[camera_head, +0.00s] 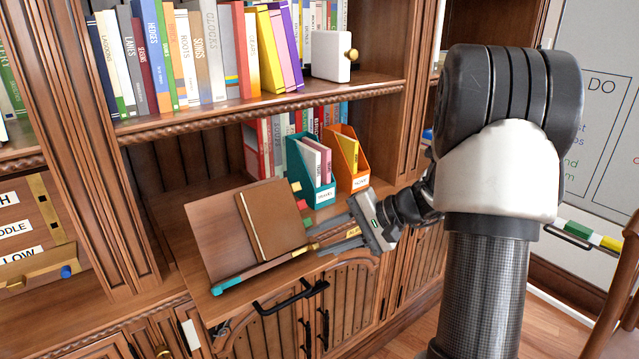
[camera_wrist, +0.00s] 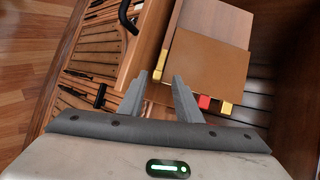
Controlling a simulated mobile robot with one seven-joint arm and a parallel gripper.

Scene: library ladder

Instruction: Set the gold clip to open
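The gold clip (camera_wrist: 160,66) is a small yellow-gold piece on the ledge of a wooden reading stand (camera_head: 208,238), by a lower corner of the brown book (camera_head: 272,218). In the wrist view it lies just beyond my fingertips, between their lines. I cannot tell whether the clip is open or shut. My gripper (camera_head: 313,240) reaches in from the right at the stand's right end. In the wrist view my gripper (camera_wrist: 160,85) has its two fingers apart with nothing held. In the head view the fingers partly hide that corner.
Red (camera_wrist: 204,101) and yellow (camera_wrist: 226,107) tabs stick out from the book's side. Teal (camera_head: 310,172) and orange (camera_head: 347,160) file boxes stand behind the stand. A black handle (camera_head: 285,299) juts out below. A shelf of books is above.

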